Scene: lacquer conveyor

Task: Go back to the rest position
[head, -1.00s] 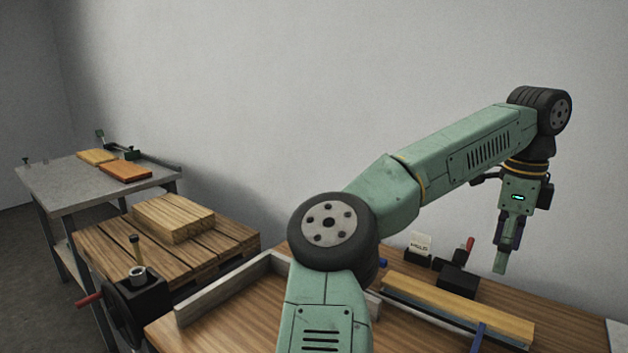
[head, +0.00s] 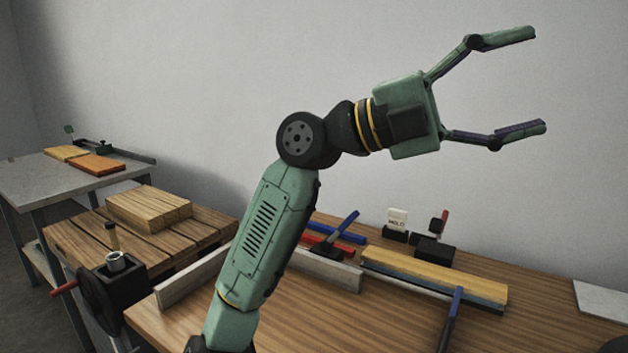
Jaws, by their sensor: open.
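My gripper (head: 540,80) is raised above the right part of the wooden workbench (head: 345,325), in front of the grey wall. Its two fingers are spread wide and point to the right. Nothing is between them. My arm rises from the bottom of the head view, bends at a dark joint and hides part of the bench behind it.
Below my gripper lie a long yellow board (head: 435,272), a blue-handled clamp (head: 452,315) and a black block with a red handle (head: 437,240). A small card (head: 397,218) stands behind. Left are a vise (head: 115,285), a thick wood block (head: 148,207) and a grey table (head: 30,180).

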